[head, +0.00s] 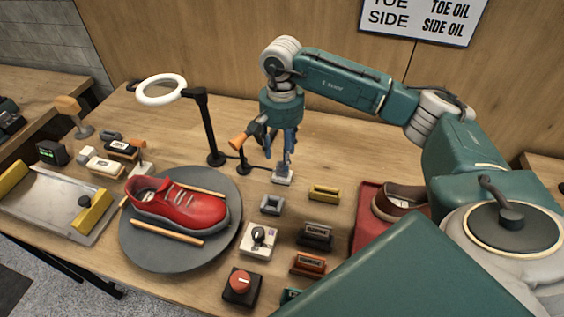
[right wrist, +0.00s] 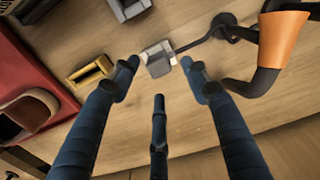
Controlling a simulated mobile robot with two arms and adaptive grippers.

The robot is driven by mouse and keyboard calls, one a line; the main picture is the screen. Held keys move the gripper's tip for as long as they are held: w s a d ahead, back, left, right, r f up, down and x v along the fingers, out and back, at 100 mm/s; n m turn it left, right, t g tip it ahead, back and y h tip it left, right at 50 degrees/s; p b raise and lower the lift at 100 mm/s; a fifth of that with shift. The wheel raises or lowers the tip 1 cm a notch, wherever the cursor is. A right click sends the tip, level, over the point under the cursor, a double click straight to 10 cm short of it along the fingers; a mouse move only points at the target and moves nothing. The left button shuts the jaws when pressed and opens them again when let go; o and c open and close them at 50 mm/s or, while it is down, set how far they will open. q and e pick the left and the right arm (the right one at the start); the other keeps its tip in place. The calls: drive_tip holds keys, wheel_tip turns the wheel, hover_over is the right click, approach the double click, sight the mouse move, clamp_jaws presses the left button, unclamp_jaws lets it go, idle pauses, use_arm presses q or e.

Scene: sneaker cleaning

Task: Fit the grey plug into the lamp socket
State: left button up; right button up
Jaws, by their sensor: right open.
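A small grey and white block (head: 283,176), which looks like the grey plug, lies on the table at the end of a dark cable. It also shows in the right wrist view (right wrist: 159,60). My right gripper (head: 280,157) points down above it. In the right wrist view its blue fingers (right wrist: 158,78) are spread, with the block just beyond the fingertips and nothing held. A grey block with a recess (head: 271,205) sits nearer the front; I cannot tell whether it is the lamp socket. The ring lamp (head: 162,90) stands to the left. My left gripper is out of view.
An orange-nosed tool (head: 240,142) on a stand is close left of my gripper. A yellow-framed block (head: 324,193) lies to the right. A red sneaker (head: 180,205) rests on a dark round turntable (head: 165,258). A red tray (head: 367,222) holds a brown shoe (head: 398,197).

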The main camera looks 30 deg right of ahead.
sight(282, 164)
wheel_tip(282, 164, up, 7)
idle(0.3)
drive_tip(key=shift+f, duration=0.1)
idle(0.4)
